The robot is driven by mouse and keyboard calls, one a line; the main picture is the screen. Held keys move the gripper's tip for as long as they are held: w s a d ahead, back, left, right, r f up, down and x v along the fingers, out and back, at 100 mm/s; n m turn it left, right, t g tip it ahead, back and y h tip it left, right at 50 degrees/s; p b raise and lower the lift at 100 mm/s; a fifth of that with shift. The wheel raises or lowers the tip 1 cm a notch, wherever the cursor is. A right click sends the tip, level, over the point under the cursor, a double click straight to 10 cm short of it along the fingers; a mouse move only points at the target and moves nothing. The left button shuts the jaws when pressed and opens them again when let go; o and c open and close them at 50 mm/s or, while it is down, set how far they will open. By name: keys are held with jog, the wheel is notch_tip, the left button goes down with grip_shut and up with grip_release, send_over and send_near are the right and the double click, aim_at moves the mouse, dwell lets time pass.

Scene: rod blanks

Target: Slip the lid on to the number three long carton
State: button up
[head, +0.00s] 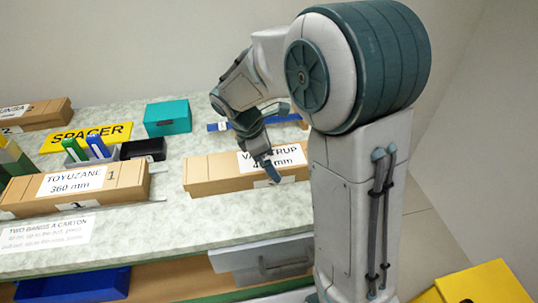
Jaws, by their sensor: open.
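A long brown carton (215,179) lies on the bench right of centre. Its white label reads "VA…TRUP" and a length starting with 4; my gripper covers part of it. A small white tag shows low on its front, but I cannot read a number there. My gripper (272,172) points down at the right part of this carton, in front of the label. It is open, with nothing visible between its fingers; I cannot tell if it touches the carton. I cannot make out a separate lid.
The "TOYUZANE 360 mm" carton (120,181), marked 1, lies left; another carton (38,113), marked 2, lies behind. A blue strip (218,127) lies behind my gripper. A drawer (262,261) sits below.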

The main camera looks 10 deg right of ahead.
jog(key=p+v, duration=0.2)
jog(key=v, duration=1.2)
jog(key=shift+f, duration=0.15)
jog(key=s+d+r+m+t+y+p, duration=0.1)
jog(key=s+d+m+y+p, duration=0.1)
jog(key=s+m, duration=0.6)
jog(key=s+d+r+m+t+y+p, duration=0.1)
jog(key=s+d+m+p, duration=0.4)
jog(key=m, duration=0.5)
jog(key=s+d+r+y, duration=0.1)
jog(key=s+d, duration=0.1)
jog(key=s, duration=0.1)
jog(key=shift+s+r+t, duration=0.3)
jog(key=shift+s+t, duration=0.05)
jog(key=shift+t, duration=0.05)
